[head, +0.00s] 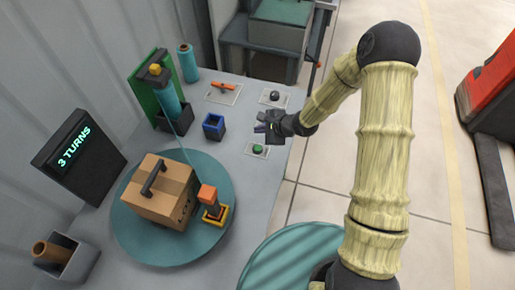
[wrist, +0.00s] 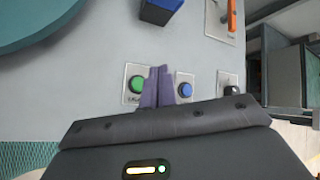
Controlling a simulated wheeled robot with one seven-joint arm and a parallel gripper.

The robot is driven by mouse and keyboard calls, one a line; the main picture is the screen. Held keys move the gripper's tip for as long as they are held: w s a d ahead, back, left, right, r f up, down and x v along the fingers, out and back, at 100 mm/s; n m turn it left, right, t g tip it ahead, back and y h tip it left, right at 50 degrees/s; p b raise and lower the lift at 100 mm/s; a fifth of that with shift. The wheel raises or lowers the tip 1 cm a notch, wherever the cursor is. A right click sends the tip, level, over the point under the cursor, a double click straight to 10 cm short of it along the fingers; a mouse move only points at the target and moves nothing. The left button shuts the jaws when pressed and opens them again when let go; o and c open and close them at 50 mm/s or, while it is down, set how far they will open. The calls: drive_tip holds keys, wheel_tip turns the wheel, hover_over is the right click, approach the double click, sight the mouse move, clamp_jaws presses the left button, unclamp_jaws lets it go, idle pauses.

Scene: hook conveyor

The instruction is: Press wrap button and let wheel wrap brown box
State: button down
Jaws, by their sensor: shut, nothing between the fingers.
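The brown box (head: 158,188), with a black handle on top, sits on the teal round wheel (head: 150,250). A film roll (head: 166,103) stands on a post by a green panel, and a thin strand of film runs from it to an orange clamp (head: 209,194) beside the box. My gripper (head: 262,128) is shut and empty above the button plates. In the wrist view its fingertips (wrist: 157,70) appear between a green button (wrist: 137,84) and a blue button (wrist: 185,89). The green button also shows in the head view (head: 257,149); the blue one is hidden there.
A display (head: 73,145) reads "3 TURNS". A black knob (head: 274,96), an orange lever (head: 222,86) and a blue holder (head: 213,127) stand near my gripper. A spare teal roll (head: 187,63) is at the back, and a brown tube (head: 50,250) lies in a front-left holder.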

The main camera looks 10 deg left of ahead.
drive_tip(key=b, duration=0.6)
hover_over(260, 149)
wheel_tip(260, 149, down, 6)
drive_tip(key=shift+r, duration=0.2)
drive_tip(key=shift+f+b, duration=0.35)
drive_tip(key=shift+f, duration=0.9)
drive_tip(key=shift+f, duration=0.1)
idle(0.4)
drive_tip(key=shift+f, duration=0.3)
